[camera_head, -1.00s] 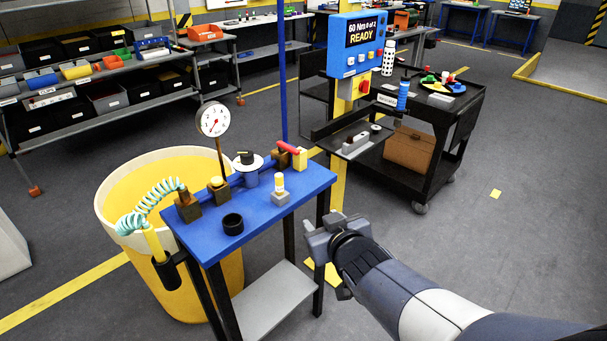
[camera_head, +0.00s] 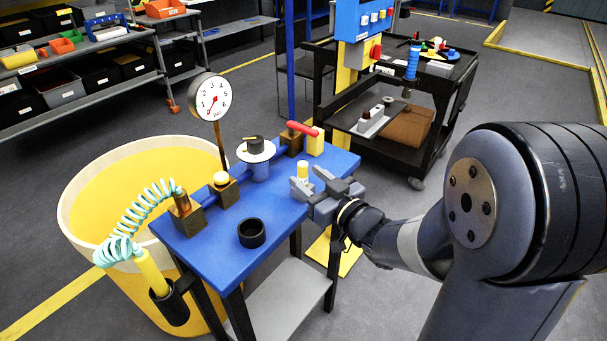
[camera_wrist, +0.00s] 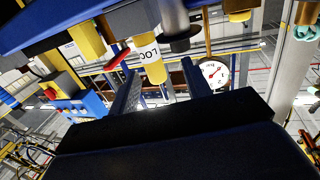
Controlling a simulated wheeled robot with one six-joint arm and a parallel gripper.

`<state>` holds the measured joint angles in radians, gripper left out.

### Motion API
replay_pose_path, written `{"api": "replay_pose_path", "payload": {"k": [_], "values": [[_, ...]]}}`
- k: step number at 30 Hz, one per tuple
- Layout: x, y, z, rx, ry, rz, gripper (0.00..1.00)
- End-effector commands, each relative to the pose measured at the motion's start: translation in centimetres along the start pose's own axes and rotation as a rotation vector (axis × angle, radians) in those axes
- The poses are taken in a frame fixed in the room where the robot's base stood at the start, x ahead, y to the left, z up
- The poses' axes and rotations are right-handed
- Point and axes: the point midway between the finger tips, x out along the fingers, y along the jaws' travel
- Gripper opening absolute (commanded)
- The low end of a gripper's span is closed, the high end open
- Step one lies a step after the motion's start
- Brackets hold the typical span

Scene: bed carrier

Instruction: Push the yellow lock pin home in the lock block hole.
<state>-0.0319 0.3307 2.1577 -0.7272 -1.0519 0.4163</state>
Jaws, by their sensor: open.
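The yellow lock pin (camera_head: 302,168) stands upright on the right part of the blue table, its yellow top showing by my gripper's fingers. In the wrist view the lock pin (camera_wrist: 155,70) hangs upside down in the picture, with a white lettered label, and shows between the two fingers. My gripper (camera_head: 311,180) is open, level with the pin, and reaches in from the right. Whether a finger touches the pin I cannot tell. The grey lock block under the pin is mostly hidden behind my gripper in the head view, and its hole cannot be seen.
On the blue table (camera_head: 205,262) stand a black ring cup (camera_head: 251,233), a flanged cylinder (camera_head: 256,151), a red-handled valve (camera_head: 302,129) and a pressure gauge (camera_head: 211,97). A yellow bin (camera_head: 90,218) is at left, a black cart (camera_head: 437,88) behind at right.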

Motion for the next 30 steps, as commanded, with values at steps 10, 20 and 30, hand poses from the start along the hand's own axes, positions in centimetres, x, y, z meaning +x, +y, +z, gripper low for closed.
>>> {"api": "replay_pose_path", "payload": {"k": [10, 20, 30], "values": [[3.8, 0.7, -0.5, 0.000, -0.001, -0.002, 0.46], [5.9, 0.8, -0.4, -0.001, 0.000, 0.002, 0.46], [5.8, 0.8, -0.4, -0.001, 0.000, 0.002, 0.27]]}}
